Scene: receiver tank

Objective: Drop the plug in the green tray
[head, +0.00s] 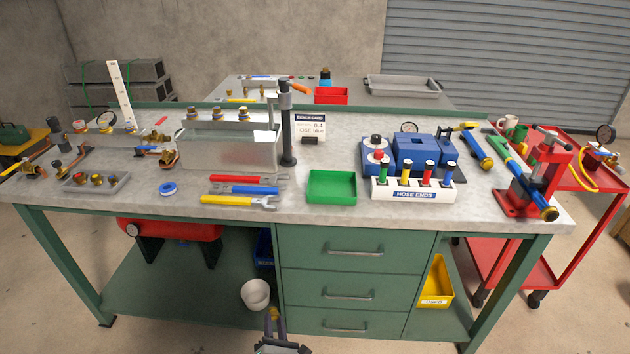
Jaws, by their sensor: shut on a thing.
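The green tray (331,200) sits on the bench near its front edge, right of the wrenches, and looks empty. My gripper (274,318) is at the bottom of the head view, in front of the bench and below the bench top in the picture. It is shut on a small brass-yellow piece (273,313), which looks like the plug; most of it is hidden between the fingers. The gripper and the piece are apart from the tray.
Red, blue and yellow wrenches (240,190) lie left of the tray. A hose-ends rack (412,194) stands to its right. A black post (287,125) and clear tank (228,150) stand behind.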

